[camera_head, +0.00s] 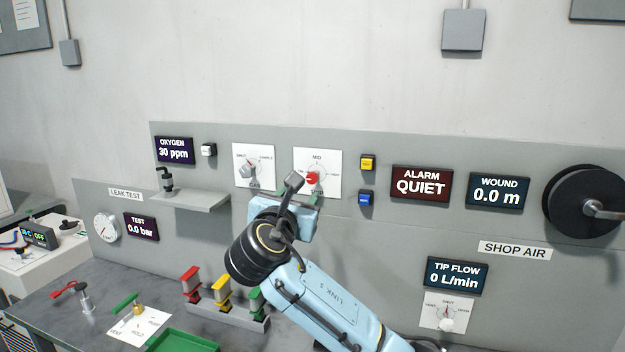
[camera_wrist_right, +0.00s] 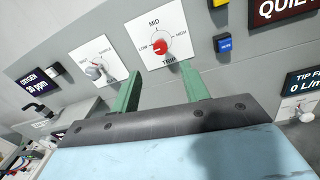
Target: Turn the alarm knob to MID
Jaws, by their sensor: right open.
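The alarm knob (camera_head: 312,178) is red, on a white plate (camera_head: 328,160) marked MID at the top. In the right wrist view the red knob (camera_wrist_right: 160,47) sits below LOW, MID and HIGH marks, with TRIP printed under it. Its pointer appears to be turned toward LOW, on the left. My right gripper (camera_head: 288,196) is just below and in front of the plate. In the wrist view my right gripper (camera_wrist_right: 161,75) has its two green fingers spread, empty, with the knob ahead between their line. The ALARM display (camera_head: 421,183) reads QUIET. My left gripper is not in view.
A second dial (camera_head: 248,169) is close left of the alarm plate. Yellow (camera_head: 367,162) and blue (camera_head: 366,198) buttons are close right. A grey shelf (camera_head: 190,199) juts out at left. Red, yellow and green handled parts stand on the bench below.

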